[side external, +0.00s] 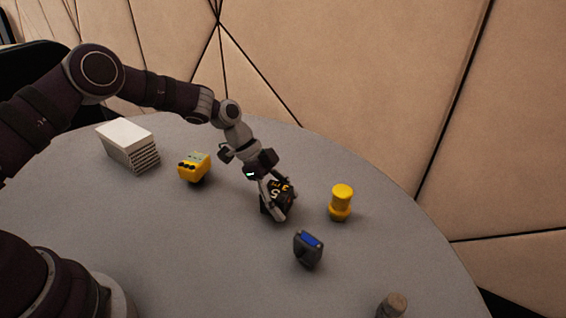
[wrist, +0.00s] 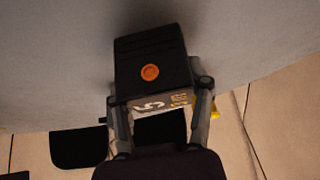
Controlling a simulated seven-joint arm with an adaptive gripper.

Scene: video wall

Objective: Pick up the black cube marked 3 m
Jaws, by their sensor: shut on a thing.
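In the wrist view the black cube (wrist: 152,62) sits between the two fingers of my gripper (wrist: 160,95), with an orange round mark on one face. Part of the cube is hidden by the fingers. I cannot tell whether it touches the table.
On the grey table (side external: 200,270) stand a white block (side external: 128,146), a yellow object with black parts (side external: 194,167), a yellow stepped object (side external: 341,202), a dark device with a blue top (side external: 309,249) and a brownish object (side external: 392,305). A panelled wall (side external: 370,80) stands behind.

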